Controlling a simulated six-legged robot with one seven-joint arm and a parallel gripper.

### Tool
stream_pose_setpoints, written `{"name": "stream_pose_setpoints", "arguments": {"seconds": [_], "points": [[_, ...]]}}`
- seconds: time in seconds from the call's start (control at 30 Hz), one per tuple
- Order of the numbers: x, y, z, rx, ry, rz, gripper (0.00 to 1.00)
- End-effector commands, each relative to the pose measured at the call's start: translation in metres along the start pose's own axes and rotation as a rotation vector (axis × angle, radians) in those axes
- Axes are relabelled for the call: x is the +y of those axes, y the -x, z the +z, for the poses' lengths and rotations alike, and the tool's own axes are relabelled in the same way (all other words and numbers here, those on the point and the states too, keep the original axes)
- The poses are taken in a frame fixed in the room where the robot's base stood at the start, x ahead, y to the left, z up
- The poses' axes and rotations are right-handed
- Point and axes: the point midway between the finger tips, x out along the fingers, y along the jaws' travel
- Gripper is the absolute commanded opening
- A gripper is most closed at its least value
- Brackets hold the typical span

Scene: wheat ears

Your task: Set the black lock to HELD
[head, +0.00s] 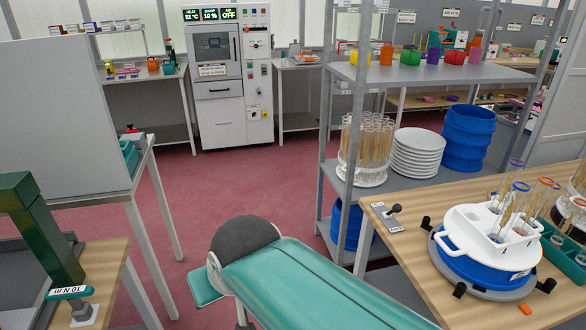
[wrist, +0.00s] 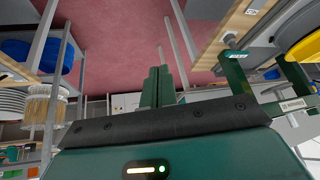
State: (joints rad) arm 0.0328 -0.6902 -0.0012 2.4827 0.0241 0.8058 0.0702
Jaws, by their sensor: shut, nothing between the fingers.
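A short lever with a black ball knob (head: 394,209) stands on a small grey plate (head: 387,221) at the left edge of the right wooden table. It is the likeliest black lock, but the plate's lettering is too small to read, so I cannot tell its setting. Black clamp-like parts (head: 427,222) also sit around the base of the blue-and-white round device on that table. My gripper (wrist: 157,70) shows in the wrist view, its green fingers together and empty, apart from any object. The knob cannot be made out in the wrist view.
The right table bears the round device (head: 483,265) with several tubes. A grey shelf (head: 425,72) holding plates and blue tubs stands behind it. A green frame labelled 10 N m (head: 68,292) stands on the left table. Red floor (head: 250,180) is clear between.

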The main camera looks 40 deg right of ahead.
Motion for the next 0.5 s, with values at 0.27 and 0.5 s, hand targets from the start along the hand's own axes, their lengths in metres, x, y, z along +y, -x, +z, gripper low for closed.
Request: {"name": "stream_pose_setpoints", "arguments": {"seconds": [0.27, 0.5], "points": [[0.052, -0.072, -0.104, 0.226, -0.521, 0.004, 0.00], [0.145, -0.137, -0.170, 0.490, -0.996, 0.009, 0.00]]}}
